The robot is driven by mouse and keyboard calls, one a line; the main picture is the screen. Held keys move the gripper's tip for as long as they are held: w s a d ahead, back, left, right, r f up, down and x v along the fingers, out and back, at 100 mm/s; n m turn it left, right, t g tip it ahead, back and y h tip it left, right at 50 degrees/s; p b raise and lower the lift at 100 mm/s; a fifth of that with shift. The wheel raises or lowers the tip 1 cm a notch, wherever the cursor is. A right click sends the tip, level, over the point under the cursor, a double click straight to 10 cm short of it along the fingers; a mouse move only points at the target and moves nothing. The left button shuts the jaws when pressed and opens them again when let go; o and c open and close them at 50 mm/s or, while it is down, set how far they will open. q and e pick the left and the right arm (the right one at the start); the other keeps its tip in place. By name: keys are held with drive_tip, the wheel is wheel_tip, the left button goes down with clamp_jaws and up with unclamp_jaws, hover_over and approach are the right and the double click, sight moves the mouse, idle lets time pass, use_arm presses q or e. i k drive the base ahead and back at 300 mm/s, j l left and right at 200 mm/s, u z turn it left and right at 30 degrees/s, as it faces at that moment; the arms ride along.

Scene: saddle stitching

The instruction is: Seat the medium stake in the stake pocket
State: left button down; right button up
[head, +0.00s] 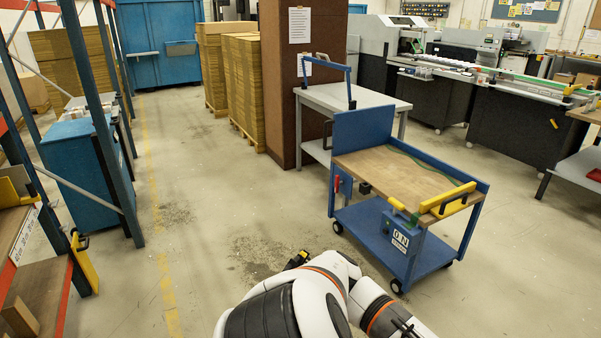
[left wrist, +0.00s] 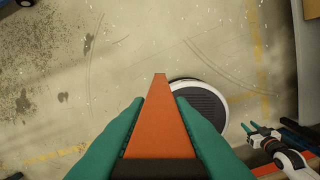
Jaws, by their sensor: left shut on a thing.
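My left gripper (left wrist: 160,115) has green fingers and is shut on an orange tapered piece (left wrist: 160,120) with a dark band at its near end. I take it to be the medium stake; its full length cannot be judged. It is held above the bare floor. Another gripper (left wrist: 262,134), small and with green tips, shows at the lower right of the left wrist view; I take it as my right one. Its finger gap is too small to read. In the head view my white arm fills the bottom middle. I cannot make out the stake pocket for certain.
A blue cart (head: 385,228) with a wooden top and yellow bar (head: 447,198) stands right of centre. A grey table (head: 350,97) stands behind it. A blue and orange rack (head: 100,110) lines the left. Carton stacks (head: 246,90) stand behind. The floor between is clear.

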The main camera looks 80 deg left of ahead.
sight(363, 145)
drive_tip(key=i+j+u, duration=0.45)
drive_tip(key=j, duration=0.45)
drive_tip(key=i+j+u, duration=0.45)
drive_tip(key=i+j, duration=0.15)
drive_tip(key=j, duration=0.15)
drive_tip(key=i+j+u, duration=0.45)
drive_tip(key=i+j, duration=0.2)
drive_tip(key=i, duration=0.15)
drive_tip(key=i+j, duration=0.25)
drive_tip(key=i, duration=0.15)
drive_tip(key=i+j, duration=0.2)
drive_tip(key=i, duration=0.15)
drive_tip(key=i+l, duration=0.1)
